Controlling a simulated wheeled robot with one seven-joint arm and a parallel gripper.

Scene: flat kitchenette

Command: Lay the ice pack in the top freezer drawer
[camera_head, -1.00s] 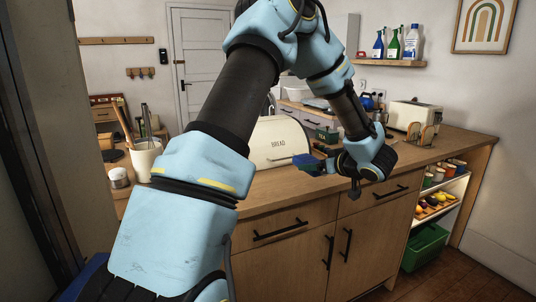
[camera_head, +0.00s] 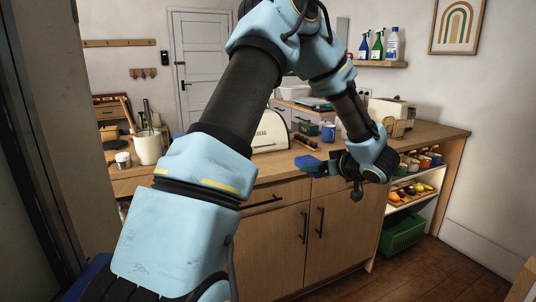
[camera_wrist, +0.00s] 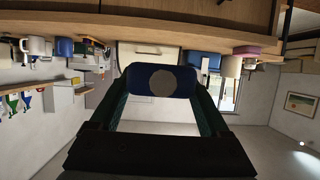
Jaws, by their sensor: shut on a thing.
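The ice pack (camera_head: 307,162) is a flat dark blue block held out over the front of the counter in the head view. In the wrist view the ice pack (camera_wrist: 186,82) shows a rounded blue face with a grey disc. My gripper (camera_head: 319,166) is shut on it, with one finger along each side in the wrist view. The pack is clear of the counter and touches only the fingers. No freezer or freezer drawer can be made out in either view.
A green crate (camera_head: 402,234) stands beneath the open shelves at right. Wooden floor (camera_head: 425,270) is free in front. A dark upright edge (camera_head: 32,130) stands close at left.

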